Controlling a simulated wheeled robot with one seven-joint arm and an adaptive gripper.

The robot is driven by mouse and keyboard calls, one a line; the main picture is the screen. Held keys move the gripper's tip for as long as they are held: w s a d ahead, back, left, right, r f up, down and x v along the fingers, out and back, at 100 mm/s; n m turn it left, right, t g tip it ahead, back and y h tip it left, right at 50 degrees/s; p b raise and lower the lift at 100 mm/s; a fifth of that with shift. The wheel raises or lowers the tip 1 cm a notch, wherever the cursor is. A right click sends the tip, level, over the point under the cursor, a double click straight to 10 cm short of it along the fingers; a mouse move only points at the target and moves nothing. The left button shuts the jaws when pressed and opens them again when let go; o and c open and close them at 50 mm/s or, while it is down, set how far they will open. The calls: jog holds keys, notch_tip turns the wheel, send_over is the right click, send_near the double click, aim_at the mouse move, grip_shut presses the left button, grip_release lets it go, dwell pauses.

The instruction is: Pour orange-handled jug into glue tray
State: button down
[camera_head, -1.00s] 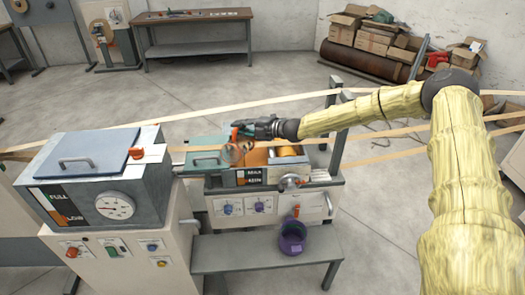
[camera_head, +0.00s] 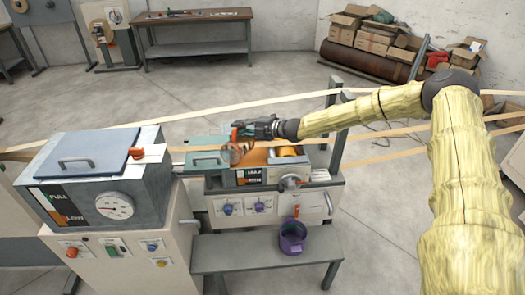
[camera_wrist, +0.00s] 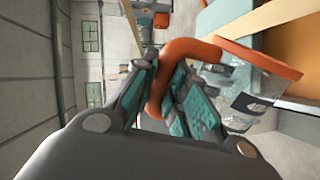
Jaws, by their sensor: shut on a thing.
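The clear jug (camera_head: 238,154) is held over the glue tray (camera_head: 228,178), near the tray's left part, and looks tilted. Its orange handle (camera_head: 238,133) is between the fingers of my gripper (camera_head: 246,130). In the wrist view my gripper (camera_wrist: 172,95) is shut on the orange handle (camera_wrist: 190,50), and the clear jug body (camera_wrist: 245,103) with a label lies to the right. The tray holds orange-brown glue (camera_head: 259,157) beside a roller. The tray's front plate bears a MAX mark. I cannot make out a stream of liquid or how much is in the jug.
A grey machine with a FULL/LOW gauge (camera_head: 60,205) and a dial stands left of the tray. A green lid (camera_head: 207,160) with a handle lies beside the tray. A purple pot (camera_head: 293,238) sits on the low bench (camera_head: 240,252) in front. Paper strips (camera_head: 400,133) run behind and beside my arm.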

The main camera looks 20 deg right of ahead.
aim_at(234, 136)
jog(key=shift+s+a+f+n+b, duration=0.3)
jog(key=shift+s+a+f+b, duration=0.05)
jog(key=shift+b, duration=0.6)
jog(key=b, duration=0.2)
jog(key=s+a+n+b, duration=0.1)
jog(key=b, duration=0.1)
jog(key=shift+s+a+f+b, duration=0.2)
jog(key=shift+s+a+b, duration=0.1)
jog(key=shift+b, duration=0.1)
jog(key=b, duration=0.1)
jog(key=n+b, duration=0.1)
jog(key=shift+s+a+t+h+b, duration=0.15)
jog(key=shift+a+t+h+b, duration=0.1)
jog(key=shift+t+h+b, duration=0.1)
jog(key=shift+s+a+f+b, duration=0.1)
jog(key=shift+a+b, duration=0.05)
jog(key=shift+b, duration=0.8)
jog(key=shift+s+b, duration=0.1)
jog(key=shift+b, duration=0.35)
jog(key=shift+s+a+n+b, duration=0.2)
jog(key=shift+n+b, duration=0.1)
jog(key=shift+b, duration=0.35)
jog(key=shift+r, duration=0.25)
jog(key=shift+s+a+f+b, duration=0.15)
jog(key=shift+a+b, duration=0.1)
jog(key=shift+b, duration=0.7)
